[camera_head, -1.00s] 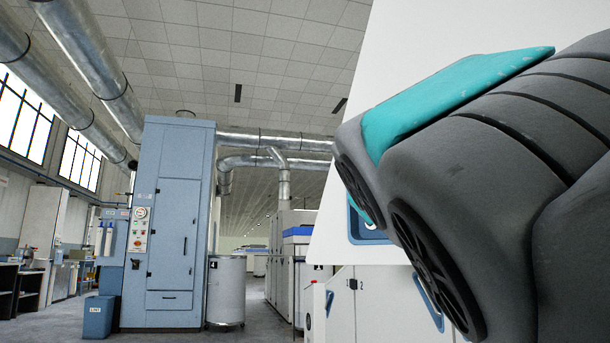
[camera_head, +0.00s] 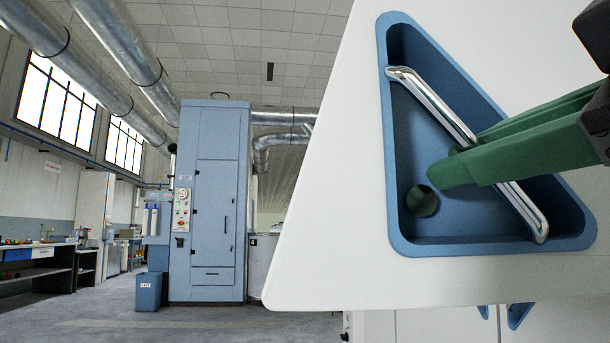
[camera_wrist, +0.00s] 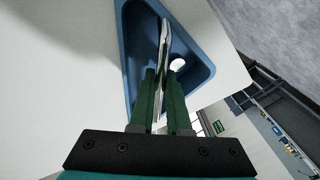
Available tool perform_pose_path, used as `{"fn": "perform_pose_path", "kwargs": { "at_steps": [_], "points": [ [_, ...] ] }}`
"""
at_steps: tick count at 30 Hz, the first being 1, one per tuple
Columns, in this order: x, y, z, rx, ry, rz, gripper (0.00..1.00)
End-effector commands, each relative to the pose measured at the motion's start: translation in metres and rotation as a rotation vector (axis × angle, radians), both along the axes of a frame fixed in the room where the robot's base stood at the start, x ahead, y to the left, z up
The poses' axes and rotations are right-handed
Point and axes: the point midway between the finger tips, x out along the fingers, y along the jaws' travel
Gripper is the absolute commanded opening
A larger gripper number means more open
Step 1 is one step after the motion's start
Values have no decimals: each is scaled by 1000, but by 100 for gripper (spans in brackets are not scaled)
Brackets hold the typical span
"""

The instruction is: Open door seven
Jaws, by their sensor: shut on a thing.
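A white door panel (camera_head: 330,230) fills the right of the head view. Set in it is a blue triangular recess (camera_head: 400,215) with a slanting chrome bar handle (camera_head: 430,100) and a round hole. My gripper (camera_head: 452,162) has its green fingers inside the recess, shut on the bar, one on each side. The wrist view shows the fingers (camera_wrist: 161,82) closed about the bar (camera_wrist: 163,38), and the white panel (camera_wrist: 70,70) around it. No number on this door is visible. I cannot tell how far it stands open.
Below the panel's lower edge are more white fronts (camera_head: 430,325) with small blue recesses, looking farther back. A tall blue cabinet (camera_head: 215,200) and a blue bin (camera_head: 148,292) stand to the left. Open grey floor (camera_head: 90,315) lies in front of them.

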Motion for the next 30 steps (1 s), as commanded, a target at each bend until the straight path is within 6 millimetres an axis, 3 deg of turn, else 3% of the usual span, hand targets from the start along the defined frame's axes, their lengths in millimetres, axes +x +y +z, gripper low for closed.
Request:
{"fn": "perform_pose_path", "kwargs": {
  "at_steps": [3,9,24,25,30],
  "points": [
    [-26,0,5,6,-15,52,0],
    [-50,-1,5,4,-15,105,0],
    [-57,-1,4,3,-13,124,0],
    [-57,-1,4,3,-13,124,16],
    [-57,-1,3,1,-9,123,35]
  ]
}}
